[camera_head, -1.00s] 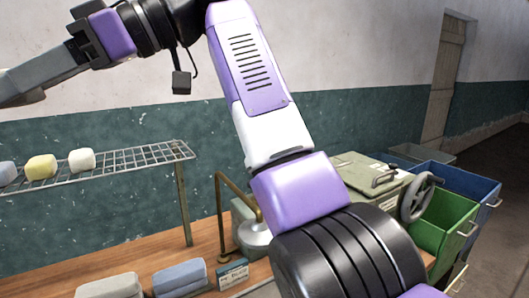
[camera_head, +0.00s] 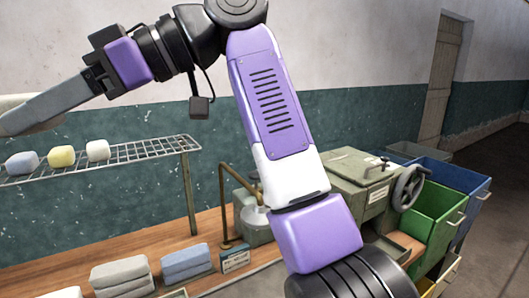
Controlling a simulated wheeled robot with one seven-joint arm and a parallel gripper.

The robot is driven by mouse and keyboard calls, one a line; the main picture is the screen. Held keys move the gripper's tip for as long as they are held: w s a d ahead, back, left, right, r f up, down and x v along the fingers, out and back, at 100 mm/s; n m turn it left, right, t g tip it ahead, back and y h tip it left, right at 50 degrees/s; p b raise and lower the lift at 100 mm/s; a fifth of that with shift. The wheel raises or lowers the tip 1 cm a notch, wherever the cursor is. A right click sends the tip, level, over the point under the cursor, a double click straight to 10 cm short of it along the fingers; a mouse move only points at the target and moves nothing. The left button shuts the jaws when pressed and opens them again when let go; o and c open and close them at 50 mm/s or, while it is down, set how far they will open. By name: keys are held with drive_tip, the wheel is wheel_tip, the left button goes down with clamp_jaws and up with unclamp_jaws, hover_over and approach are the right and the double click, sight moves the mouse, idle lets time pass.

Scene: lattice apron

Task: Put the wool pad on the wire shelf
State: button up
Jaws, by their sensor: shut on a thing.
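My gripper (camera_head: 22,115) is at the left edge, above the left part of the wire shelf. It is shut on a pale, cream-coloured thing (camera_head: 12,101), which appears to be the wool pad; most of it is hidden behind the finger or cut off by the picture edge. The wire shelf (camera_head: 160,150) is a metal grid on the wall side, held by a post at its right end. A blue-grey lump (camera_head: 22,163), a yellow one (camera_head: 61,156) and a white one (camera_head: 97,150) stand on it. The grid to their right is bare.
Below, the wooden bench (camera_head: 210,228) carries a grey folded stack (camera_head: 122,274), a blue folded stack (camera_head: 186,262) and a small sign (camera_head: 235,261). A green-grey machine with a handwheel (camera_head: 411,187) stands right, beside green (camera_head: 432,208) and blue (camera_head: 460,180) bins.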

drive_tip(key=d+f+m+t, duration=0.3)
drive_tip(key=d+f, duration=0.4)
drive_tip(key=f, duration=0.4)
drive_tip(key=s+d+f+m+t+h, duration=0.1)
drive_tip(key=d+f+m+t, duration=0.3)
drive_tip(key=d+f, duration=0.4)
drive_tip(key=s+d+f+m+t, duration=0.1)
drive_tip(key=d+f+m+t, duration=0.3)
drive_tip(key=d+f, duration=0.4)
wheel_tip(320, 180, down, 6)
drive_tip(key=shift+f+t+h, duration=0.2)
drive_tip(key=shift+t+h, duration=0.2)
drive_tip(key=shift+t, duration=0.2)
drive_tip(key=d+f+m+t+h, duration=0.2)
drive_tip(key=d+f+m+h, duration=0.1)
drive_tip(key=d+f, duration=0.4)
drive_tip(key=s+d+f+m+t+h, duration=0.1)
drive_tip(key=d+f+m+h, duration=0.3)
drive_tip(key=f, duration=1)
drive_tip(key=d+f+m+t+h, duration=0.2)
drive_tip(key=d+f+m+h, duration=0.2)
drive_tip(key=d+f, duration=0.7)
drive_tip(key=shift+s+t, duration=0.3)
drive_tip(key=shift+s, duration=0.05)
drive_tip(key=shift+r, duration=0.2)
drive_tip(key=shift+a+r, duration=0.1)
drive_tip(key=shift+a, duration=0.1)
drive_tip(key=shift+d, duration=0.15)
